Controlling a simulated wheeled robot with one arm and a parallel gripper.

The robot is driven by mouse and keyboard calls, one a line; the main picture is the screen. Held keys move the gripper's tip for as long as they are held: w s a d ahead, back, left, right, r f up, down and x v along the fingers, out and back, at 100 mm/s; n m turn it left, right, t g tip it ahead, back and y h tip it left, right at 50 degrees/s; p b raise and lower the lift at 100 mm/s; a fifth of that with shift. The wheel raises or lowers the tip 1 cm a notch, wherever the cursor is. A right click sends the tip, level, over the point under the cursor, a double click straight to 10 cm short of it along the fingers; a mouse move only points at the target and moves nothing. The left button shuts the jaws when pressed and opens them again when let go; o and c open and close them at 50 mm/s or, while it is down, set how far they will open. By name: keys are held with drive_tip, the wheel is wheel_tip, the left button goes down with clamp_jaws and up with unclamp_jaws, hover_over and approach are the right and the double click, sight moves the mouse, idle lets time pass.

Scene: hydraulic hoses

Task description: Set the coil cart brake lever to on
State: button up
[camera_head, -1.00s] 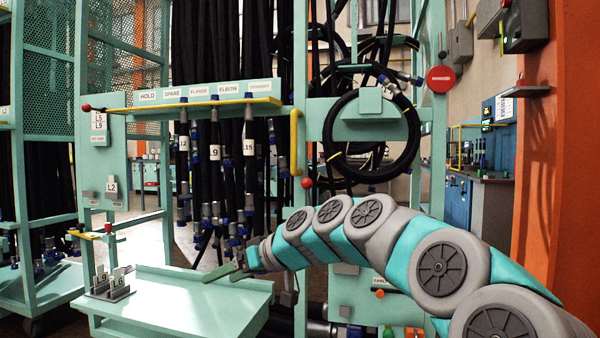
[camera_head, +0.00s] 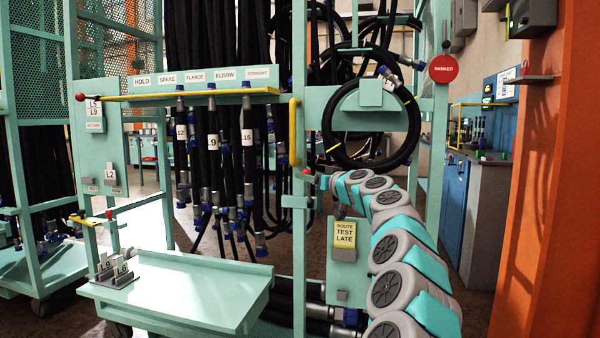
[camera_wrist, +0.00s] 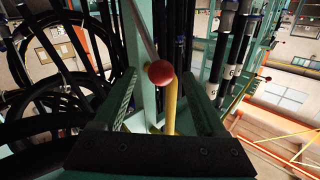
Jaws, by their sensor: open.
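A red ball knob (camera_wrist: 160,73) on a thin grey rod (camera_wrist: 142,32) shows between my open gripper fingers (camera_wrist: 158,80) in the wrist view. Its depth relative to the fingertips is hard to tell; neither finger visibly touches it. In the head view the red knob (camera_head: 307,171) shows at the green post, left of my arm's end. My gripper there is small and largely hidden by the arm. The black hose coil (camera_head: 372,165) hangs on the green frame above my wrist. A round red sign reading PARKED (camera_head: 443,68) is at the right post. No on or off marking is readable.
A yellow vertical handle (camera_head: 294,132) is on the post near the knob; it also shows behind the knob in the wrist view (camera_wrist: 171,108). A green cart tray (camera_head: 200,290) stands front left. A ROUTE TEST LATE card (camera_head: 344,235) is below my wrist. An orange column (camera_head: 550,190) stands right.

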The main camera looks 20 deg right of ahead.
drive_tip(key=p+x, duration=0.2)
drive_tip(key=x, duration=0.4)
drive_tip(key=shift+w+p, duration=0.15)
drive_tip(key=shift+p, duration=0.15)
drive_tip(key=shift+a, duration=0.1)
idle(0.3)
clamp_jaws()
idle(0.5)
idle(0.8)
